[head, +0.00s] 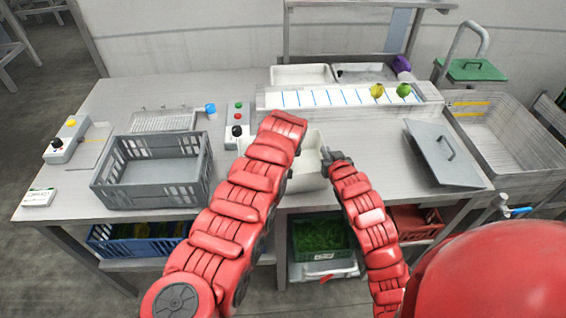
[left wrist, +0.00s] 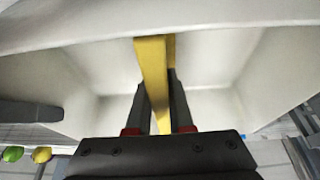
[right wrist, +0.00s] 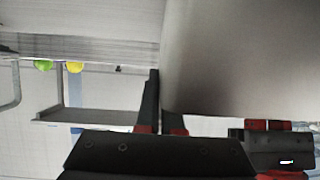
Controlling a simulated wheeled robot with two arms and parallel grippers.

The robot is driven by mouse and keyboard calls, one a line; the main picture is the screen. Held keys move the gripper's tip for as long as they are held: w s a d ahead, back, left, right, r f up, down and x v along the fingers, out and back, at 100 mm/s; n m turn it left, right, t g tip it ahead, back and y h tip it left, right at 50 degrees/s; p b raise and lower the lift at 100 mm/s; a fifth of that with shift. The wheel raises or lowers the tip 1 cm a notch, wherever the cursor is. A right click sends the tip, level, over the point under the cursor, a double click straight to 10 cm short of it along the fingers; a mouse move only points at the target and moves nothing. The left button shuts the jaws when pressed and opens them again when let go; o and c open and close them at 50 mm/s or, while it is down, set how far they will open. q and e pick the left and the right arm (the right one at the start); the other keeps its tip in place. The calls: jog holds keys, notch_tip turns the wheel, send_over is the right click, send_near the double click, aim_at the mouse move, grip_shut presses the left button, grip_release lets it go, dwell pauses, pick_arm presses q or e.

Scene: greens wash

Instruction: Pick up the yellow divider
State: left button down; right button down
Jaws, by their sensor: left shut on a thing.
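The yellow divider (left wrist: 152,70) stands in the white bin (left wrist: 210,65) in the left wrist view. My left gripper (left wrist: 160,95) is shut on it, one finger on each side. In the head view the white bin (head: 312,150) sits at the table's front middle. My left arm hides part of it, and the divider and left fingertips do not show there. My right gripper (head: 328,158) is at the bin's right rim. In the right wrist view its fingers (right wrist: 160,105) are close together with the bin wall (right wrist: 240,60) between them.
A grey crate (head: 105,180) stands left of the bin. A control box (head: 237,112) is close behind it. A white lane with blue stripes (head: 320,98) holds yellow and green items (head: 403,90). A grey tilted panel (head: 445,158) and a sink (head: 505,140) are at right.

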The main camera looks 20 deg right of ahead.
pick_arm(q)
notch_tip(320, 180, up, 18)
dwell(0.4)
pick_arm(e)
jog(key=c, duration=1)
grip_release()
jog(key=shift+s, duration=0.1)
